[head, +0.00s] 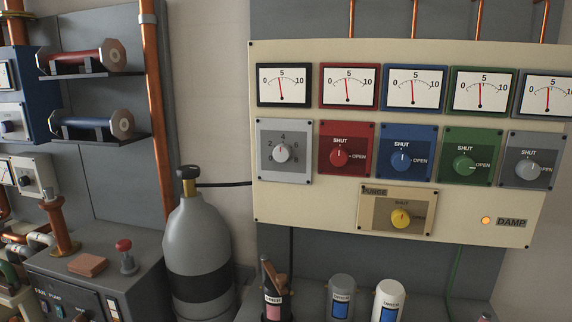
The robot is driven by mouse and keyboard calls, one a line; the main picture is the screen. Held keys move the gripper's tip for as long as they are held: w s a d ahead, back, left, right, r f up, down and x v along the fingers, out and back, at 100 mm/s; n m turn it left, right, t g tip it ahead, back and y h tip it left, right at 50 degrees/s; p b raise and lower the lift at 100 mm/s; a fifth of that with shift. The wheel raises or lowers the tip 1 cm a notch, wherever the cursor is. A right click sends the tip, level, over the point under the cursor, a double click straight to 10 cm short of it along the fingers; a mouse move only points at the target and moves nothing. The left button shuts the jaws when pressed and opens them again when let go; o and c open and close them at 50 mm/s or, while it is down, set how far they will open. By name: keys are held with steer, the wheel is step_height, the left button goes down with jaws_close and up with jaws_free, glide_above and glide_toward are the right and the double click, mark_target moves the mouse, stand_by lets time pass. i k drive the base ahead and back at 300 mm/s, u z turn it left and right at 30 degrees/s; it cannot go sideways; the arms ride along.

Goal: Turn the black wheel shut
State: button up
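A black wheel (188,171) sits on top of a brass valve neck (189,187). The neck stands on a grey gas cylinder (199,238) with a wide black band, left of the cream panel. The wheel is small and seen nearly edge-on, so I cannot tell how far it is turned. A thin black hose (225,184) runs from the valve to the panel. My gripper is not in view.
The cream panel (335,205) carries several dials and knobs, with a glowing orange lamp by DAMP (486,221). Canisters (389,298) stand below it. A grey console (105,270) is left of the cylinder; a copper pipe (156,115) rises behind.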

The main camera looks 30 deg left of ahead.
mark_target(188, 172)
steer(key=u, duration=1.7)
steer(key=k, duration=0.35)
steer(key=u, duration=0.55)
steer(key=i, duration=1.25)
steer(key=z, duration=0.55)
